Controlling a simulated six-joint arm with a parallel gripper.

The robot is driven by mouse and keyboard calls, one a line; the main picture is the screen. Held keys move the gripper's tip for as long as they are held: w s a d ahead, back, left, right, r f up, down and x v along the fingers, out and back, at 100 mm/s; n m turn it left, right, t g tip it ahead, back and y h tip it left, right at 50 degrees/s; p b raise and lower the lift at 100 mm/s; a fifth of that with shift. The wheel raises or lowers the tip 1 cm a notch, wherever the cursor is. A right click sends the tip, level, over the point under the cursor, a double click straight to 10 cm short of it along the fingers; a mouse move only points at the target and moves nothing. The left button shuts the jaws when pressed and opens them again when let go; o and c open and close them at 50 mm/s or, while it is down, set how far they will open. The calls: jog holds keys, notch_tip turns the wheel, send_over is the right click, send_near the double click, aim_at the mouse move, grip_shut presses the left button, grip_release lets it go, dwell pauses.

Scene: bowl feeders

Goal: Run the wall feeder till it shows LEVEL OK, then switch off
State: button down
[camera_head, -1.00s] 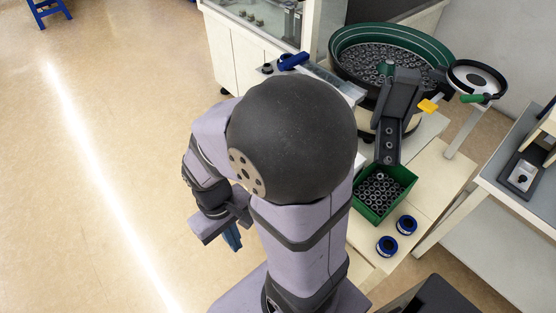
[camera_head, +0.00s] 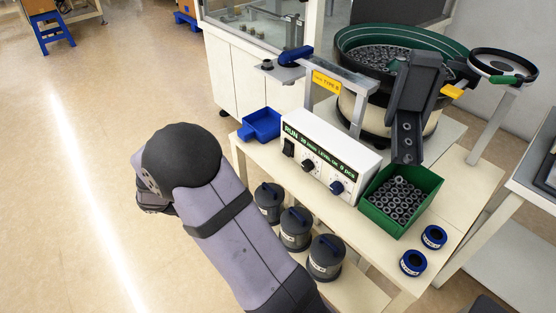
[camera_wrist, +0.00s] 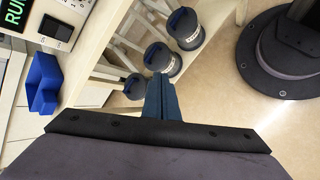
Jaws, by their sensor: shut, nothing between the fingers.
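The bowl feeder (camera_head: 345,45) has a green-rimmed bowl full of dark ring-shaped parts and stands at the back right by the wall. Its white control box (camera_head: 350,153) sits in front, with a green display (camera_head: 318,150) that reads RUN and LEVEL OK; the smaller figures are hard to read. A dark rocker switch (camera_head: 289,147) is at the panel's left, beside two knobs. The switch also shows at the upper left of the wrist view (camera_wrist: 57,29). My gripper (camera_wrist: 161,90) is shut and empty, apart from the panel. In the head view my arm hides its fingers.
A green bin (camera_head: 370,205) of ring parts sits below the chute (camera_head: 406,140). A blue tray (camera_head: 262,124) is left of the control box. Several lidded dark pots (camera_head: 326,259) stand on a lower shelf. Two blue rings (camera_head: 413,263) lie at the front right.

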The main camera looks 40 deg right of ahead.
aim_at(287, 152)
jog(key=w+d+r+m+h, duration=0.2)
jog(key=d+r, duration=0.1)
jog(key=r, duration=0.3)
jog(key=w+d+r+m+t+h, duration=0.1)
jog(key=w+d+r+m+h, duration=0.2)
jog(key=r, duration=0.2)
jog(key=shift+r, duration=0.35)
jog(key=shift+d, duration=0.1)
jog(key=x, duration=1.4)
jog(key=shift+w+r, duration=0.2)
jog(key=shift+w, duration=0.05)
jog(key=shift+f+b, duration=0.1)
jog(key=shift+b, duration=0.25)
jog(key=f+h+b, duration=0.1)
jog(key=b, duration=0.2)
jog(key=shift+d, duration=0.2)
jog(key=shift+d+r, duration=0.1)
jog(key=shift+r, duration=0.3)
